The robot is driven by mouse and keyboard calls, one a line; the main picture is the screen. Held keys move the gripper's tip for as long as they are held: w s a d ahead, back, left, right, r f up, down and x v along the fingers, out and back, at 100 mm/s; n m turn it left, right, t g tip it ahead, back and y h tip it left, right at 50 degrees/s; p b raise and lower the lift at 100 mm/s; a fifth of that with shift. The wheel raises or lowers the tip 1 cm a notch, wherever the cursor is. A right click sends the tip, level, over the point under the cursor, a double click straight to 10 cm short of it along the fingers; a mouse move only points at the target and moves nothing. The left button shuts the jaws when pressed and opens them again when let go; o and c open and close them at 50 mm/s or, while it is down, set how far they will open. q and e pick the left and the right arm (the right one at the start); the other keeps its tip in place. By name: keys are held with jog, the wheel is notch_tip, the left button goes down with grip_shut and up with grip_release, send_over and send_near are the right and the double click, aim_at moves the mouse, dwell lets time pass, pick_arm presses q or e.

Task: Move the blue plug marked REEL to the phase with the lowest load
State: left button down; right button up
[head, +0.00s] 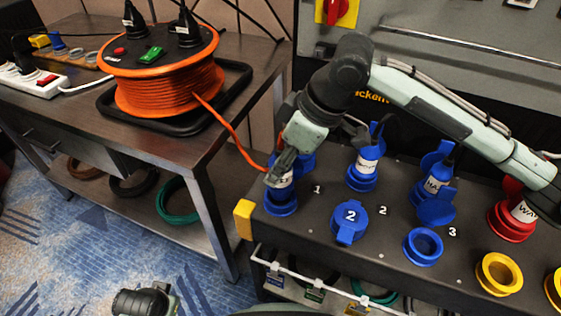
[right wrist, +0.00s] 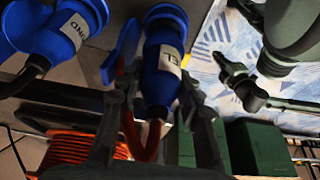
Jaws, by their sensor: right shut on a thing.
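The blue plug (head: 280,181) has a white label, partly hidden; in the right wrist view the blue plug (right wrist: 162,65) shows letters ending in EL. My right gripper (head: 281,165) is shut on it from above. The plug stands in the blue socket (head: 281,205) by number 1; I cannot tell how deep. An orange cable runs from the plug to the orange reel (head: 170,88). The blue lid marked 2 (head: 349,219) is closed. The front blue socket by 3 (head: 423,247) is open and empty. My left gripper (head: 146,301) shows only partly at the bottom edge.
Blue plugs stand in the back sockets by 2 (head: 364,160) and 3 (head: 439,176). A red plug (head: 521,210) and open yellow sockets (head: 498,273) are to the right. The dark bench (head: 215,45) carries the reel and a white power strip (head: 35,82). No load readings are legible.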

jog(key=shift+f, duration=1.45)
dwell(0.3)
jog(key=o, duration=1.4)
jog(key=o, duration=0.4)
jog(key=shift+c, duration=0.2)
jog(key=shift+w, duration=0.1)
jog(key=shift+r, duration=0.1)
